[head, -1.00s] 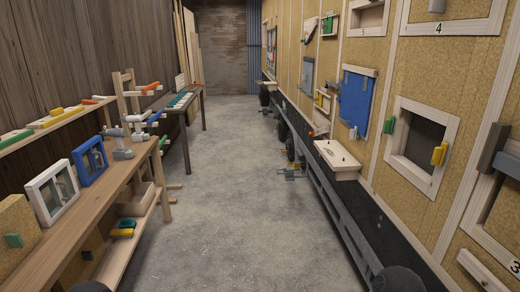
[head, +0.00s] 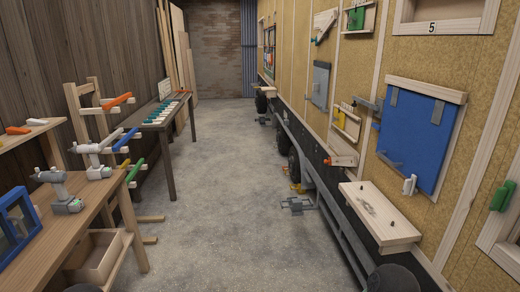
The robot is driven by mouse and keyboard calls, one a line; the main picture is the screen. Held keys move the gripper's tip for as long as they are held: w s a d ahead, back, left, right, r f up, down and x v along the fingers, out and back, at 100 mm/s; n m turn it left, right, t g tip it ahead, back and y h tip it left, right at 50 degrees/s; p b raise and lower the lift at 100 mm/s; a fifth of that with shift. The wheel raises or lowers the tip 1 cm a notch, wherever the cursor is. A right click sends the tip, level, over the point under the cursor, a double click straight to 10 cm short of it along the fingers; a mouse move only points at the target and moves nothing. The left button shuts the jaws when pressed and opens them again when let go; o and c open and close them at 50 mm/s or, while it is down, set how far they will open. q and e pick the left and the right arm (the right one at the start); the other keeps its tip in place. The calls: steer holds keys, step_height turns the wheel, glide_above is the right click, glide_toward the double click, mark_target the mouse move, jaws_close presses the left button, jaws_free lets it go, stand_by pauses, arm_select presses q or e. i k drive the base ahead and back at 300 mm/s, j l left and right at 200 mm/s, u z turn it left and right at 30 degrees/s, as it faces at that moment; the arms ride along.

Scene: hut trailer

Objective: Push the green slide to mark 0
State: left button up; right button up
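No piece can be made out for certain as the green slide, and no mark 0 can be read. A green block (head: 356,18) sits on a small wooden fixture high on the right wall, far ahead. A green handle (head: 502,196) is on the wooden window frame at the right edge, nearer to me. Neither gripper is in view, so nothing shows them touching anything.
A clear concrete aisle (head: 225,190) runs ahead. On the left are a workbench (head: 75,220) with drills and a farther table (head: 168,115). On the right, a wooden shelf (head: 378,215) juts from the wall beside a blue panel (head: 420,135). A grey stand (head: 298,204) is low ahead.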

mark_target(355, 21)
steer(key=i, duration=1.95)
